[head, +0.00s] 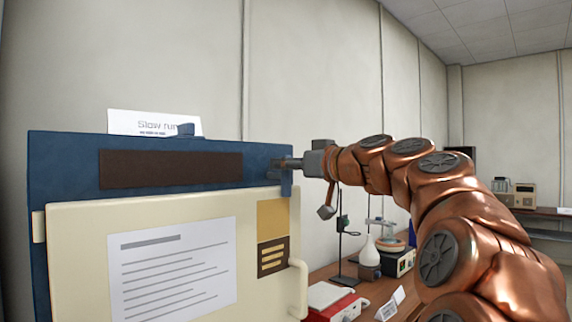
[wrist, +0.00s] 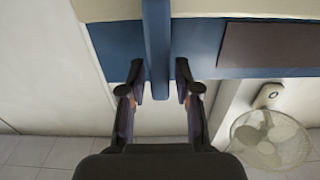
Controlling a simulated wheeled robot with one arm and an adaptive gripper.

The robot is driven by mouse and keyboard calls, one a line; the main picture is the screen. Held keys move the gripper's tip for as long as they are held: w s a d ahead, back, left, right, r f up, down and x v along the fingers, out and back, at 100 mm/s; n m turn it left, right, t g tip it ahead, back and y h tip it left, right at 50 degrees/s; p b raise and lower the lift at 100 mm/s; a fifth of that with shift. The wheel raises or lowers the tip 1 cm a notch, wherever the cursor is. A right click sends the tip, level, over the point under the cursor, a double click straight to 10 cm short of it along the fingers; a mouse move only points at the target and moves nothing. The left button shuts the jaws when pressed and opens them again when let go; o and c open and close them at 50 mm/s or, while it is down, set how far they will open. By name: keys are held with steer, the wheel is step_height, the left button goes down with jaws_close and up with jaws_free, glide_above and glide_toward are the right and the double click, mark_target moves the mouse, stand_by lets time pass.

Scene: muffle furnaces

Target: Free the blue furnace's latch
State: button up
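The blue furnace (head: 70,160) stands at the left of the head view, with its cream door (head: 75,250) shut across the front. A blue latch bar (head: 286,186) is at its upper right corner, beside the door's top edge. My gripper (head: 284,163) reaches it from the right, and the arm partly hides that corner. In the wrist view, my gripper (wrist: 161,78) is open, with one finger on each side of the blue latch bar (wrist: 156,40). A gap shows at the right finger; contact at the left one is unclear.
A "Slow run" sign (head: 140,121) stands on the furnace top. A cream handle (head: 299,285) sticks out at the door's right side. A bench (head: 345,270) to the right holds a red-and-white device (head: 332,300), a stand and a flask (head: 369,250).

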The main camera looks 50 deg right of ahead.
jaws_close()
steer(key=shift+m, duration=0.3)
steer(key=m, duration=0.2)
steer(key=shift+d+m+p, duration=0.3)
steer(key=shift+d, duration=0.05)
steer(key=shift+d+f+m+p, duration=0.4)
steer(key=shift+m+p, duration=0.35)
steer(key=shift+m, duration=1.45)
steer(key=shift+d+f+m+p, duration=0.3)
steer(key=shift+m+p, duration=0.5)
steer(key=shift+m, duration=1.4)
steer(key=shift+d+f+m+p, duration=0.4)
steer(key=shift+m+p, duration=0.35)
steer(key=shift+m, duration=1.45)
steer(key=shift+a+f, duration=0.1)
